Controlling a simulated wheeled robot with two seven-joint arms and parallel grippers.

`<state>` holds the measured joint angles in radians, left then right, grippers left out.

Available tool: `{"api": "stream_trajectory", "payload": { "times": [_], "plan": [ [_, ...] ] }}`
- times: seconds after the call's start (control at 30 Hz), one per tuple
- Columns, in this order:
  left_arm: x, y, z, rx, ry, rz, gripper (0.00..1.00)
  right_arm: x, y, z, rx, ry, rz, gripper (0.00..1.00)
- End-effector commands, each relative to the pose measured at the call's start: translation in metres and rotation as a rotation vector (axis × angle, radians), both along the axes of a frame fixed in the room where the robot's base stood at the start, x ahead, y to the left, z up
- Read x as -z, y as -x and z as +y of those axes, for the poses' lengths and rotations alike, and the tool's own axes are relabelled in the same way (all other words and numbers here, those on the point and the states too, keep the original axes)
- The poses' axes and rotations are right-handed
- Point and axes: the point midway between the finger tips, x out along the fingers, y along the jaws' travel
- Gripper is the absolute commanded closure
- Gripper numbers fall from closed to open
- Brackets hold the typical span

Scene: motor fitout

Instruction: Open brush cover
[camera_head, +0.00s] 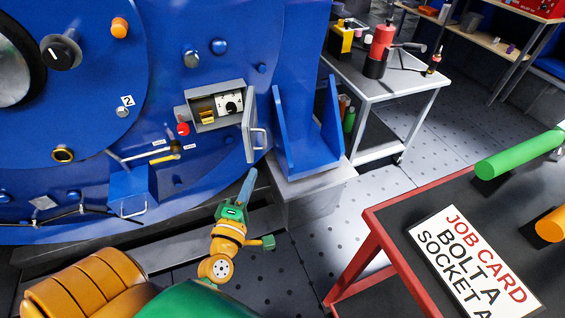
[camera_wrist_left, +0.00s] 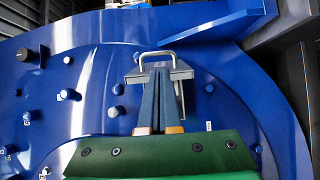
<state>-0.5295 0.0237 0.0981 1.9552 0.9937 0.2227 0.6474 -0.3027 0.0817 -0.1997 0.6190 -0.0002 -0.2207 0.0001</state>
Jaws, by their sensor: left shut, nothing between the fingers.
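On the blue motor housing, a small grey box (camera_head: 196,122) stands open, with a dial and yellow parts inside. Its grey cover (camera_head: 249,128) is swung out at the box's right side and carries a bar handle (camera_head: 259,139). My left gripper (camera_head: 251,174) is shut and empty, with its blue fingers just below the cover; I cannot tell whether they touch it. In the left wrist view, the shut fingers (camera_wrist_left: 157,70) point towards the grey handle (camera_wrist_left: 143,55) and partly hide the grey cover behind them. My right gripper is not in view.
A blue box with a handle (camera_head: 130,188) sits lower left on the housing. A blue bracket (camera_head: 308,135) stands right of the cover. A grey bench (camera_head: 400,82) stands behind.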

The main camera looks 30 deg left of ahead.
Motion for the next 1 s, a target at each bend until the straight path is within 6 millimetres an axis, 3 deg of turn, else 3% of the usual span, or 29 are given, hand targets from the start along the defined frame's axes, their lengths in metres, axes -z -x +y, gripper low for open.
{"api": "stream_trajectory", "payload": {
  "times": [0.07,0.13,0.4,0.6,1.0],
  "plan": [
    [-0.004,0.007,0.010,-0.037,0.016,-0.023,1.00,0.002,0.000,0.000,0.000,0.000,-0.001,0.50],
    [-0.007,0.003,0.014,-0.045,0.019,-0.029,1.00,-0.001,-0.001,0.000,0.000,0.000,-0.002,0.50],
    [-0.008,-0.049,0.029,-0.043,0.020,-0.029,1.00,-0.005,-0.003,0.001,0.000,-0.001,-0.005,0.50],
    [-0.007,-0.078,0.037,-0.041,0.019,-0.025,1.00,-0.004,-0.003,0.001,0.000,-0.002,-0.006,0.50],
    [-0.007,-0.086,0.040,-0.041,0.020,-0.025,1.00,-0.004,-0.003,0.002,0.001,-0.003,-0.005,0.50]
  ]
}}
